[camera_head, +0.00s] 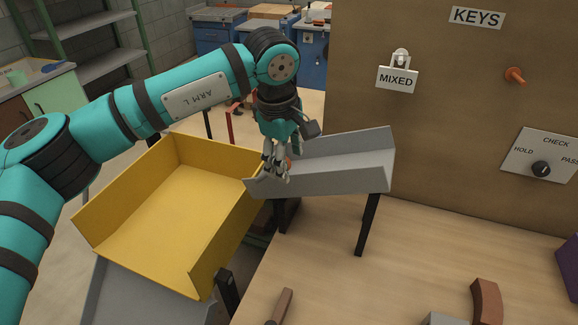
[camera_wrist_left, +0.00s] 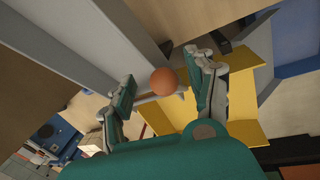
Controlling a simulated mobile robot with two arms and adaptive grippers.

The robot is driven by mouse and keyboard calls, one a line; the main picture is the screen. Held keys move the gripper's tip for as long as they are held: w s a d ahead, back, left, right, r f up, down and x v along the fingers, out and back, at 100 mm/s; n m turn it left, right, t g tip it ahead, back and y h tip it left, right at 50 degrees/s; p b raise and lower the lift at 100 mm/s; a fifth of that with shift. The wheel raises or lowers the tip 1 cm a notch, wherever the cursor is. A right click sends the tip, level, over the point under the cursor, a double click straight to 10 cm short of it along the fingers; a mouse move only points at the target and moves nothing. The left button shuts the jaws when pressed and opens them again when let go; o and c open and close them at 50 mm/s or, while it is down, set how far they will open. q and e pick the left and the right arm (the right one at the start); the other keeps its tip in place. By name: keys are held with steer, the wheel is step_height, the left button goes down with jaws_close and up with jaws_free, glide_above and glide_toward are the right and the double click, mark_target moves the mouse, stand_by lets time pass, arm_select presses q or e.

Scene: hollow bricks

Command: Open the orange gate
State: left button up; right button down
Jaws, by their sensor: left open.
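An orange round knob (camera_wrist_left: 163,81) shows between the open fingers of my left gripper (camera_wrist_left: 163,92) in the left wrist view. I cannot tell whether the fingers touch it. In the head view my left gripper (camera_head: 276,172) points down at the low left end of the grey chute (camera_head: 340,160). Only a sliver of the orange knob (camera_head: 289,163) shows there behind the fingers. The gate's plate is mostly hidden by my gripper, so I cannot tell how it sits. My right gripper is not in view.
A yellow tray (camera_head: 165,215) lies left of the chute's low end, with a grey tray (camera_head: 135,295) below it. A wooden board with a MIXED sign (camera_head: 397,79) and a HOLD/CHECK/PASS dial (camera_head: 541,168) stands behind.

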arm_select(q)
step_height(320, 180, up, 8)
steer(key=s, duration=0.1)
steer(key=shift+s+a+r, duration=0.15)
steer(key=shift+a, duration=0.25)
